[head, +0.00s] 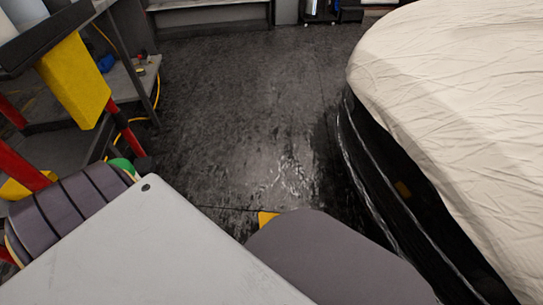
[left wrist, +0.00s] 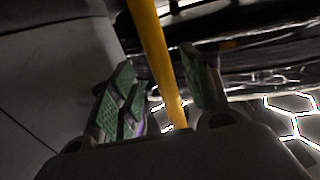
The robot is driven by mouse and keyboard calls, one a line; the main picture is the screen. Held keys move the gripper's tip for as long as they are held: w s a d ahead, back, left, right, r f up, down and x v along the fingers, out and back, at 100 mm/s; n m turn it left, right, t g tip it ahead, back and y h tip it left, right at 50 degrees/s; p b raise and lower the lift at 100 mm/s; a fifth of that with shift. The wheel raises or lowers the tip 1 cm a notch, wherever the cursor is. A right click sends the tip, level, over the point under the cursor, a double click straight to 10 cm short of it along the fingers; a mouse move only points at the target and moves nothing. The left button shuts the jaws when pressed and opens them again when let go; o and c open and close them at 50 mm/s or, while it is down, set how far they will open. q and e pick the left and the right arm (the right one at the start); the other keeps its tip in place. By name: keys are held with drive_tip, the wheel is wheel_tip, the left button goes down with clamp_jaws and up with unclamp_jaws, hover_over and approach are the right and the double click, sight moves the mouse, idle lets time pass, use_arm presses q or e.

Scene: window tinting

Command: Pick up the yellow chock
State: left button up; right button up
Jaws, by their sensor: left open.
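In the left wrist view a long yellow piece (left wrist: 155,50), which looks like the chock, runs from the top edge down between the fingers of my left gripper (left wrist: 162,95). The fingers have green pads and stand open, with a gap visible beside the yellow piece; its lower end is hidden behind the gripper body. In the head view only a small yellow corner (head: 267,218) shows on the floor, probably the same chock, mostly covered by a grey rounded shape. Neither gripper shows in the head view. My right gripper is not in view.
A car under a cream cover (head: 455,90) stands on the right, its dark lower side close to the yellow corner. A cart with yellow panels (head: 75,80) and red legs stands at the left. A pale grey flat surface (head: 150,250) fills the lower left. The dark floor (head: 240,100) between is clear.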

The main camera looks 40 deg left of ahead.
use_arm(q)
drive_tip(key=x, duration=0.4)
drive_tip(key=shift+w+a+r, duration=0.1)
idle(0.3)
clamp_jaws()
idle(0.4)
